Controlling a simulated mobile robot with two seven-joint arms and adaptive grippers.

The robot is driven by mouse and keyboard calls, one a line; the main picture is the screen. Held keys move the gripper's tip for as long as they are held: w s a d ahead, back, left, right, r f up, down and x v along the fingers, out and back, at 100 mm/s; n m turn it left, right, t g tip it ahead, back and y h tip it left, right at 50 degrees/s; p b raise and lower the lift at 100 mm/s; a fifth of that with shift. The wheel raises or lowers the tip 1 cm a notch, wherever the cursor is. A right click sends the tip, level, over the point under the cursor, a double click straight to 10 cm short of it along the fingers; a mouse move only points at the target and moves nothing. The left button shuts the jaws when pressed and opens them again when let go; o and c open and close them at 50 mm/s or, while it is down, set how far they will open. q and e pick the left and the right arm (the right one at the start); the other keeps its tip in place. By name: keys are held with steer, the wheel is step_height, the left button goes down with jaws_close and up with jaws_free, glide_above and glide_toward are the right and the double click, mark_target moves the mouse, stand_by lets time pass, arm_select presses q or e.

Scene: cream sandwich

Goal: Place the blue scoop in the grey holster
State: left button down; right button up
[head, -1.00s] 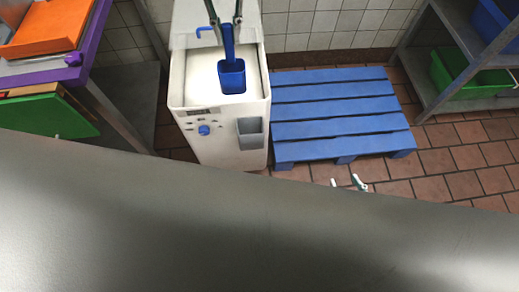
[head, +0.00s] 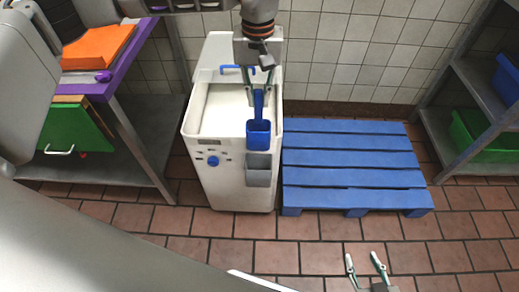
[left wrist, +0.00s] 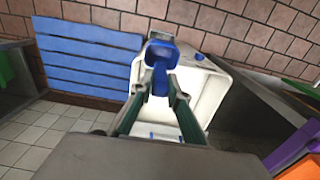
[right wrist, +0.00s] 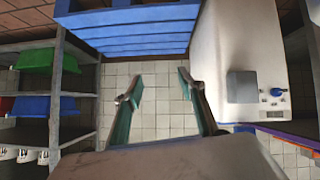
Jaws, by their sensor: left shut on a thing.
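The blue scoop (head: 258,134) hangs upright, its handle in my left gripper (head: 258,92). In the head view its cup is at the front edge of the white machine, just above the grey holster (head: 258,172). The holster is a small open box on the machine's front face; it also shows in the right wrist view (right wrist: 242,87).
The white machine (head: 205,183) has an open top bin of white contents. A blue pallet (head: 350,165) lies on its right. A metal table (head: 150,140) with orange and green boards stands left. A shelf (head: 470,75) with bins stands at right. Tiled floor in front is clear.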

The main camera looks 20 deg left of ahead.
mark_target(259, 146)
arm_select(q)
step_height(259, 146, down, 16)
steer(key=shift+s+r+b, duration=0.1)
steer(key=shift+r+b, duration=0.15)
steer(key=shift+b, duration=0.8)
steer(key=shift+f, duration=0.4)
step_height(259, 146, down, 4)
steer(key=shift+b, duration=0.45)
steer(key=c, duration=1.9)
jaws_free()
steer(key=shift+f, duration=0.15)
arm_select(e)
steer(key=shift+w+d+f, duration=0.1)
steer(key=shift+w+f, duration=0.05)
steer(key=shift+f, duration=0.6)
steer(key=shift+s+f, duration=0.1)
steer(key=shift+s, duration=0.1)
